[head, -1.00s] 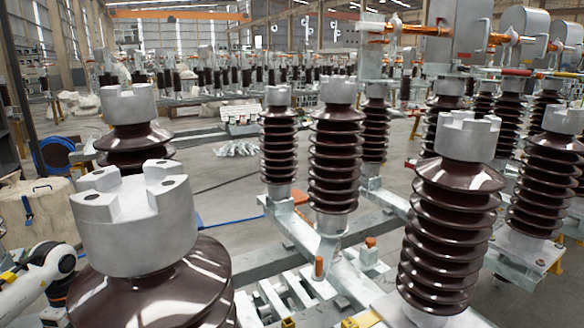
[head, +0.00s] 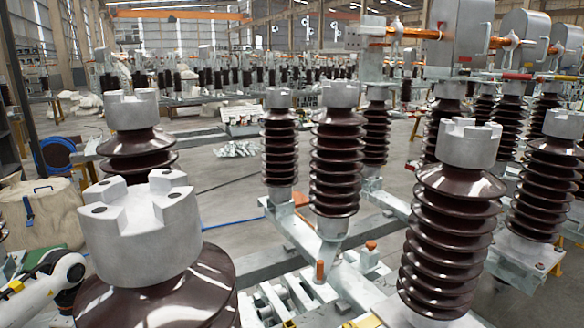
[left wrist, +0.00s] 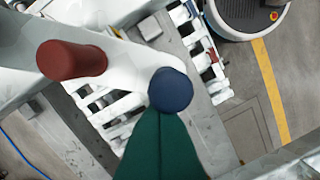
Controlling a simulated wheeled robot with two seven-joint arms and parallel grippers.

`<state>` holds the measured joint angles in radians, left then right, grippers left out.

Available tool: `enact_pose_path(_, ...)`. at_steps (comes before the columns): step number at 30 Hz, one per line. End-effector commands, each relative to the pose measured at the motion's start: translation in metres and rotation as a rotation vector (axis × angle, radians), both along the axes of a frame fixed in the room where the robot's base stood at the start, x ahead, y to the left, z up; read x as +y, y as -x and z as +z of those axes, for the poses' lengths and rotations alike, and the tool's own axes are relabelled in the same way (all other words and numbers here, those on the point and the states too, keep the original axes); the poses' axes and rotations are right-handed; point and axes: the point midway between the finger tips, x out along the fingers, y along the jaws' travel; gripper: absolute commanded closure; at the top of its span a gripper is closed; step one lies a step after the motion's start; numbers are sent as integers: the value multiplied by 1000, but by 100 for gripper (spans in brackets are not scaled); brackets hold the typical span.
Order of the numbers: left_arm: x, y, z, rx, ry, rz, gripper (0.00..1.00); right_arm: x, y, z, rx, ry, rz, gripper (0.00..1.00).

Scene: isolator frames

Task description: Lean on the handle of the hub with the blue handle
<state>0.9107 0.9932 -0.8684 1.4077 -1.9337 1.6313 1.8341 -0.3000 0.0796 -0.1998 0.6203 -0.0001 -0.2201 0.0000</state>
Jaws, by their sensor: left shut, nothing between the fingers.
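The blue handle (left wrist: 171,89) shows end-on as a dark blue round knob in the middle of the left wrist view. A red handle (left wrist: 72,59) stands up to its left, by a smooth white metal part (left wrist: 130,65). My left gripper (left wrist: 162,118) has green fingers, shut together and empty. Their tips meet the lower edge of the blue knob in the picture; I cannot tell whether they touch it. In the head view, my left arm shows low at the left and its fingers cannot be made out; the blue handle is not visible there. My right gripper is not in view.
A large brown insulator with a notched metal cap (head: 140,235) stands close beside my left arm. More ribbed insulators (head: 455,225) stand ahead and right on metal beams. Slotted white metal pieces (left wrist: 205,55) and a dark round base (left wrist: 250,12) lie around the blue handle.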

Motion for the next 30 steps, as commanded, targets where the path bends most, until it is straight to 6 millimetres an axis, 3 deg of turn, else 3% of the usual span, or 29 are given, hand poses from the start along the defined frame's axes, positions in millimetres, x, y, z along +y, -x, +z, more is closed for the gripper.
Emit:
enact_pose_path(8, -6, 1, -4, 8, 12, -12, 100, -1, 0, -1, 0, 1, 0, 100)
enact_pose_path(21, 14, -5, -3, 5, 8, -7, 100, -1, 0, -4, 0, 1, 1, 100)
enact_pose_path(30, 16, -5, -1, 3, 5, -5, 100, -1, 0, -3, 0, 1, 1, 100)
